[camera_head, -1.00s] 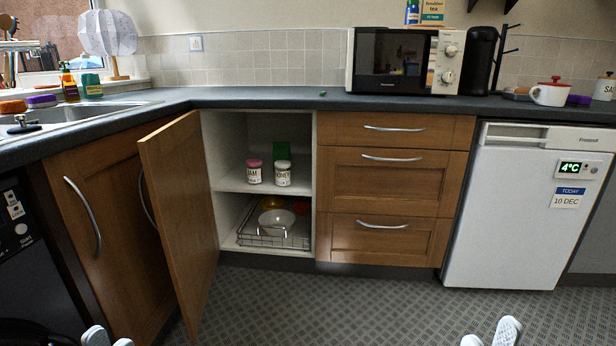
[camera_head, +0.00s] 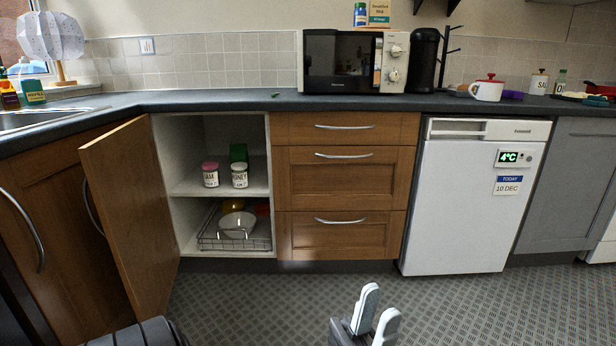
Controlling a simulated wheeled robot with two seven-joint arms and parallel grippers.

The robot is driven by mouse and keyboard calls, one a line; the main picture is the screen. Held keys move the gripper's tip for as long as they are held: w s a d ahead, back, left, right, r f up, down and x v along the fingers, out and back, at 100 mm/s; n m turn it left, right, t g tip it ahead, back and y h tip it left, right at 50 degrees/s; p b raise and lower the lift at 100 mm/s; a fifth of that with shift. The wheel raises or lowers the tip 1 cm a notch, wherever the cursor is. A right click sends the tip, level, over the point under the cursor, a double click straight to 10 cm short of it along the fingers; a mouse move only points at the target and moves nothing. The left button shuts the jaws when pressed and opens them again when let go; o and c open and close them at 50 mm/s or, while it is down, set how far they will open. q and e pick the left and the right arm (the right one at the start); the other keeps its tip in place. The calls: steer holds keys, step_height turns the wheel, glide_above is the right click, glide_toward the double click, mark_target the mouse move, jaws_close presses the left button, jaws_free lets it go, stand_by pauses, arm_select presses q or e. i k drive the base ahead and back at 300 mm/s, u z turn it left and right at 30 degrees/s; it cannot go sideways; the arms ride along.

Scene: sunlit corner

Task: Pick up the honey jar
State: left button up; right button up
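The honey jar (camera_head: 240,178) is white with a dark label and a pale lid. It stands upright on the middle shelf of the open cupboard (camera_head: 190,186), to the right of the jam jar (camera_head: 211,178), which has a pink lid. My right gripper is out of view.
The cupboard door (camera_head: 131,215) stands open on the left. A green item (camera_head: 238,152) is behind the jars. Below, a wire rack (camera_head: 236,243) holds a white bowl (camera_head: 237,222). Drawers (camera_head: 345,178) and a white fridge (camera_head: 470,205) are to the right. The floor (camera_head: 250,305) ahead is clear.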

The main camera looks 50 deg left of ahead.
mark_target(240, 178)
steer(key=z, duration=0.1)
steer(key=k, duration=1.1)
steer(key=u, duration=1.8)
steer(key=i, duration=0.5)
